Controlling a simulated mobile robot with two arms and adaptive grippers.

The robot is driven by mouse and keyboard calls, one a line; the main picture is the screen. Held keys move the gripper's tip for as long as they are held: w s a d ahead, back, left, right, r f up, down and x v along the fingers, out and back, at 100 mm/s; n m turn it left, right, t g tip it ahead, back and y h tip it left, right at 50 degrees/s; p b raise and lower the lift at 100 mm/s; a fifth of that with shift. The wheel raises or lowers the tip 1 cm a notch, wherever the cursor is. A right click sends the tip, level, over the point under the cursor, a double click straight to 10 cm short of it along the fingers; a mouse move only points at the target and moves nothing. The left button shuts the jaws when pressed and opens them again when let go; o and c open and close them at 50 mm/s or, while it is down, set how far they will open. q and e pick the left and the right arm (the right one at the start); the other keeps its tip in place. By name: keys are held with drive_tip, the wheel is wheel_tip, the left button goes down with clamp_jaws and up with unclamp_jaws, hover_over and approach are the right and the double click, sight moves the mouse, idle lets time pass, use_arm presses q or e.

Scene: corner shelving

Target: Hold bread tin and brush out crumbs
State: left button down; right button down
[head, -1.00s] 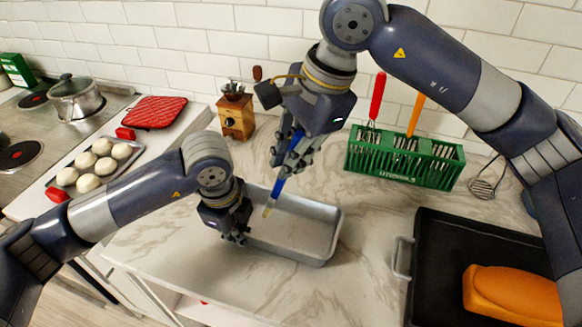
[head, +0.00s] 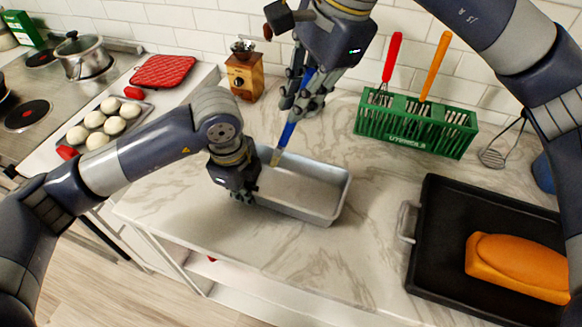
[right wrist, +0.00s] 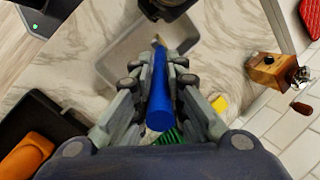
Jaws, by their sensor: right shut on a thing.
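The grey metal bread tin (head: 322,216) stands on the marble counter; it shows partly in the right wrist view (right wrist: 118,47). My left gripper (head: 243,196) is at the tin's left end, fingers pointing down at its wall; its fingertips are mostly hidden, so I cannot tell whether they grip it. My right gripper (head: 300,104) is shut on the blue-handled brush (head: 288,134), which tilts down with its pale bristles at the tin's far left part. I cannot tell whether the bristles touch the tin. In the right wrist view the blue handle (right wrist: 160,98) sits between the fingers. No crumbs can be made out.
A green utensil rack (head: 415,125) stands behind and right of the tin. A black tray (head: 440,205) with an orange loaf (head: 515,265) is at right. A wooden grinder (head: 245,77) stands behind left, a bun tray (head: 78,135) at left. Counter before the tin is clear.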

use_arm(q)
drive_tip(key=c, duration=2.3)
unclamp_jaws()
drive_tip(key=o, duration=0.6)
drive_tip(key=r, duration=0.8)
drive_tip(key=s+r, duration=0.1)
drive_tip(key=r, duration=0.3)
drive_tip(key=shift+s+a, duration=0.1)
drive_tip(key=shift+a, duration=0.15)
drive_tip(key=shift+f, duration=0.1)
